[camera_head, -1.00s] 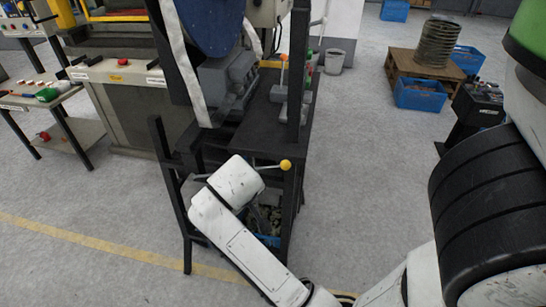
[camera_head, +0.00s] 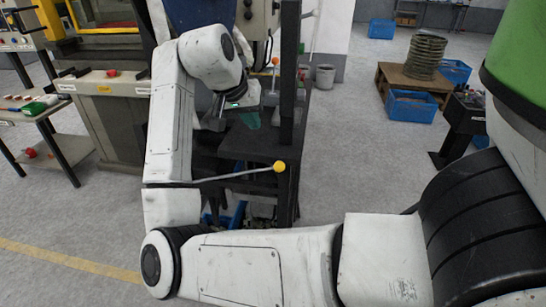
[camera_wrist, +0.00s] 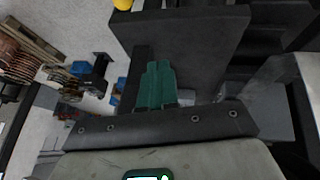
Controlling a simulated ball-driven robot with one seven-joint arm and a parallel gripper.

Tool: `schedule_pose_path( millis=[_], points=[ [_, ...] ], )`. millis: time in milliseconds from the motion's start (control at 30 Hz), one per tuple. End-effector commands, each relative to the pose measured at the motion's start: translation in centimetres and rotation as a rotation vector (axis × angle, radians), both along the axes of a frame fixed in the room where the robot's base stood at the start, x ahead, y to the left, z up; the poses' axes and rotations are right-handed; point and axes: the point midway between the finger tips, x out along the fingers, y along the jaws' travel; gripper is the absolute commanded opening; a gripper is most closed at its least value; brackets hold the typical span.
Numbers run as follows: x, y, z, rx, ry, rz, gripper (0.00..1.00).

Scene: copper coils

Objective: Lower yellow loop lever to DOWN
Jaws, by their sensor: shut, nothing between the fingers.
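The yellow-balled lever (camera_head: 279,166) sticks out from the front of a dark metal machine stand. Its thin metal rod runs nearly level, rising slightly toward the ball; my arm hides its left end. The yellow ball also shows in the wrist view (camera_wrist: 123,4), cut off at the top edge. My gripper (camera_head: 250,119) is above the stand's dark top, higher in the picture than the ball and to its left, apart from it. In the wrist view its green fingers (camera_wrist: 159,66) are together with nothing between them.
A black upright post (camera_head: 291,110) rises just right of my gripper. An orange-tipped lever (camera_head: 275,62) stands behind. A blue bin (camera_head: 228,212) sits low under the stand. A wooden pallet with a coil (camera_head: 425,58) is at the back right.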

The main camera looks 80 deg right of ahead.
Motion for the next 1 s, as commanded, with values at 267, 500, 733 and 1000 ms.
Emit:
schedule_pose_path(
  millis=[267,500,733,1000],
  points=[
    [-0.8,0.3,2.4,0.144,-0.042,-0.148,0.00],
    [-1.2,0.9,4.3,0.246,-0.054,-0.206,0.00],
    [-1.3,1.1,5.1,0.282,-0.054,-0.221,0.00],
    [-1.4,1.1,5.2,0.283,-0.054,-0.222,0.00]
  ],
)
